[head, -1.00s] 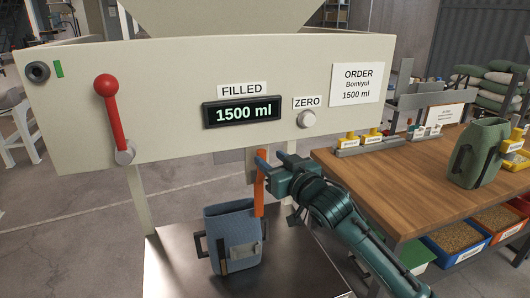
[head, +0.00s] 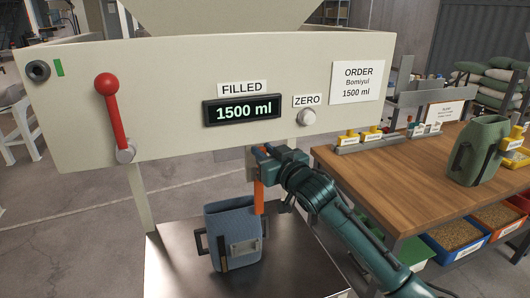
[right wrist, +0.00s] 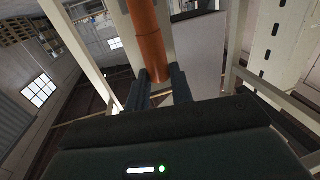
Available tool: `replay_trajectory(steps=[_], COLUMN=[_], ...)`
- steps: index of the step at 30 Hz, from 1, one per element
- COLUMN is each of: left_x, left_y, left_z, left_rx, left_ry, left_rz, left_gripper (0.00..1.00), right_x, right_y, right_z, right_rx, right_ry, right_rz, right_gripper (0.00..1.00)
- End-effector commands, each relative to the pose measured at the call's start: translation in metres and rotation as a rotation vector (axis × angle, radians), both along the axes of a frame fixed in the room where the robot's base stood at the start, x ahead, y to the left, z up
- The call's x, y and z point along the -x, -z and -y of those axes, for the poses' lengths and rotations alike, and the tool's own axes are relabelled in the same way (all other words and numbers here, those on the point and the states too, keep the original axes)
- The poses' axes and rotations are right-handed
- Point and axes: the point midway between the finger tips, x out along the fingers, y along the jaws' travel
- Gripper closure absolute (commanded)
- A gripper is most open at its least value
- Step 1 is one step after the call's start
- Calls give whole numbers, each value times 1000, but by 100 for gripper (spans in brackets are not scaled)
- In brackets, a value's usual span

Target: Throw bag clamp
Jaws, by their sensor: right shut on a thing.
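The bag clamp's orange handle (head: 259,196) hangs below the front panel, just above the right rim of a blue-grey bag (head: 222,222). My right gripper (head: 261,153) is shut on the upper part of this handle, and its fingers cover the handle's top. In the right wrist view the orange handle (right wrist: 150,45) runs down between the two fingers (right wrist: 157,88). A grey plate (head: 250,164) shows behind the fingers. The bag stands upright and open on the metal platform (head: 180,262). My left gripper is not in view.
The beige panel (head: 180,75) carries a red lever (head: 110,112), a display (head: 241,111) reading 1500 ml and a zero knob (head: 306,117).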

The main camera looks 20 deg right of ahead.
Motion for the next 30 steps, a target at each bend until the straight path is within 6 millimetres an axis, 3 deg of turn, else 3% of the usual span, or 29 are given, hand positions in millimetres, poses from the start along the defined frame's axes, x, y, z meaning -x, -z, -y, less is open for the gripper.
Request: replay_trajectory(steps=[6,17,30], left_x=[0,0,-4], left_y=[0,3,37], left_z=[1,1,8], left_rx=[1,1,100], left_ry=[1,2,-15], left_rz=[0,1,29], left_gripper=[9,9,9], right_x=[0,1,22], right_y=[0,2,23], right_z=[0,0,0], right_rx=[0,-1,-13], right_ry=[-1,-1,1], right_rz=[0,7,228], right_gripper=[100,100,100])
